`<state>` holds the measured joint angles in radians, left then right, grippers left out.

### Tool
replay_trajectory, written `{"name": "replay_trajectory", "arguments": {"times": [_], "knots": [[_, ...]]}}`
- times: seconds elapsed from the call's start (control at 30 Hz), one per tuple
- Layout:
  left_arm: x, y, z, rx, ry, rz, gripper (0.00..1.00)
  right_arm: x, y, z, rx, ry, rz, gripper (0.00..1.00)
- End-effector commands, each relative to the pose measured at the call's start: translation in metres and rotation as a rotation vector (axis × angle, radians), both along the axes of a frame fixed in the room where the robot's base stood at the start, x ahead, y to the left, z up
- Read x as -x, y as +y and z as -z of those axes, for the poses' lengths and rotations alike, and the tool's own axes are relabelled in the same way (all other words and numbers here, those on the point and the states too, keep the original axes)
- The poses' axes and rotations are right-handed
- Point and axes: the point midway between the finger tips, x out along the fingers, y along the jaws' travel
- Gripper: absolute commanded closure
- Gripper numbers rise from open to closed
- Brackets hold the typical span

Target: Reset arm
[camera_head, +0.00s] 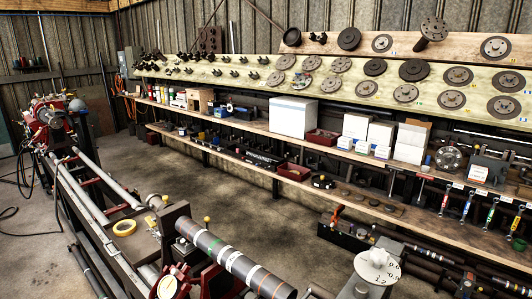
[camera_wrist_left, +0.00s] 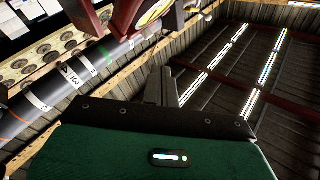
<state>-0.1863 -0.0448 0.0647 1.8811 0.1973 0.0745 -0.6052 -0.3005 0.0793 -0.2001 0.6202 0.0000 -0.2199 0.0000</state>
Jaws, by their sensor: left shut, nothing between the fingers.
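My left gripper (camera_wrist_left: 162,88) shows in the left wrist view, its dark fingers together and empty beyond the green housing. This view is tilted, with roof beams and strip lights at the right. A grey driveshaft tube (camera_wrist_left: 85,70) with white, green and orange bands runs across its upper left, beside the gripper; I see no contact. Neither gripper shows in the head view. There, the banded tube (camera_head: 232,261) lies at the bottom centre, by a red and dark lathe support (camera_head: 176,232).
Lathe rails (camera_head: 95,205) run along the left to a red headstock (camera_head: 48,118). A yellow tape roll (camera_head: 124,227) lies on a tray between. Shelves with boxes (camera_head: 293,117) and discs line the back wall. A white dial (camera_head: 378,266) stands at lower right. The middle floor is clear.

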Motion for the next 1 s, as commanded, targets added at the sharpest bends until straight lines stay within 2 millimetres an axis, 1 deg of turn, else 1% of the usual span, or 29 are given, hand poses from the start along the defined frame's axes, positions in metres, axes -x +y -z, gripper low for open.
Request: {"name": "replay_trajectory", "arguments": {"times": [0.1,0.17,0.27,0.37,0.47,0.53,0.6,0.7,0.8,1.0], "knots": [[0.019,-0.016,0.020,0.036,0.181,0.077,1.00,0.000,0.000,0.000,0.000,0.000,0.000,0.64],[0.030,-0.023,0.032,0.057,0.279,0.106,1.00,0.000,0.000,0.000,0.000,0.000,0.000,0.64],[0.054,-0.034,0.049,0.092,0.442,0.143,1.00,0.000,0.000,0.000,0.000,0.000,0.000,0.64],[0.083,-0.043,0.065,0.126,0.607,0.161,1.00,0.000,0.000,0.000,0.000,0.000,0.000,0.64],[0.116,-0.048,0.078,0.158,0.773,0.161,1.00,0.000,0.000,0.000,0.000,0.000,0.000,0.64],[0.142,-0.052,0.086,0.181,0.889,0.152,1.00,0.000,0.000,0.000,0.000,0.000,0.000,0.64],[0.167,-0.053,0.091,0.198,0.992,0.135,1.00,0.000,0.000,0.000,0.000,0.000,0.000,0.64],[0.198,-0.054,0.095,0.222,1.113,0.107,1.00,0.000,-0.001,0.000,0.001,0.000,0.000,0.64],[0.224,-0.053,0.096,0.236,1.208,0.078,1.00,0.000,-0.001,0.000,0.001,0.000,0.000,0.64],[0.267,-0.051,0.095,0.258,1.359,0.019,1.00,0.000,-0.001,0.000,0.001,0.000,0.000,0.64]]}}
